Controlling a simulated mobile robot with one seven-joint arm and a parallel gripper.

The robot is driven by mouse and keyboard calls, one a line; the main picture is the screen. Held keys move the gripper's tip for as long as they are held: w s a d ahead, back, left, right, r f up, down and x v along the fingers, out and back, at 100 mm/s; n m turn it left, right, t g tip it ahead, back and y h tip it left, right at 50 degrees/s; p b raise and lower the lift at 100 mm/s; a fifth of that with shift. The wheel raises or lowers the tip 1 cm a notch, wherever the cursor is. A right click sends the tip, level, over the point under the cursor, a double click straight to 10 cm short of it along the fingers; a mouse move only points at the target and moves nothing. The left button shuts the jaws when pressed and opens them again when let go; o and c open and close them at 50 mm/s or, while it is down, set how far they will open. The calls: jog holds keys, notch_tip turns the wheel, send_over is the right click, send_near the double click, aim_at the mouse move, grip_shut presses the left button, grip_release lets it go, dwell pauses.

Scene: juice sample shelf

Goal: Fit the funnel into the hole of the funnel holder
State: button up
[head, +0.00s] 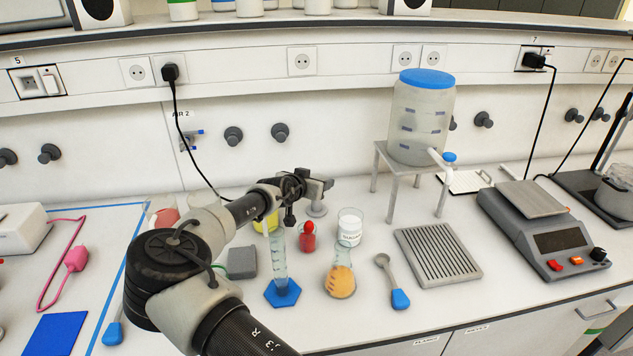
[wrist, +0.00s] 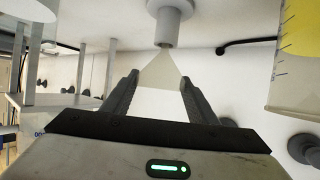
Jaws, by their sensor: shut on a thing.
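In the wrist view, which looks upside down, a pale translucent funnel (wrist: 160,72) is between the two fingers of my gripper (wrist: 160,82). Its narrow end points at a grey cylindrical stand, apparently the funnel holder (wrist: 171,22). The two meet or overlap in the picture; I cannot tell whether the spout is in the hole. In the head view, my gripper (head: 322,185) is directly above the grey holder (head: 317,208) on the bench. The funnel is hard to make out there.
A dispenser (head: 419,117) on a legged stand (head: 390,168) is to the right. The wall is close behind my gripper.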

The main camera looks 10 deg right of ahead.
jog(key=shift+f+b, duration=0.55)
jog(key=shift+f, duration=0.1)
jog(key=shift+r, duration=0.1)
jog(key=o, duration=1.2)
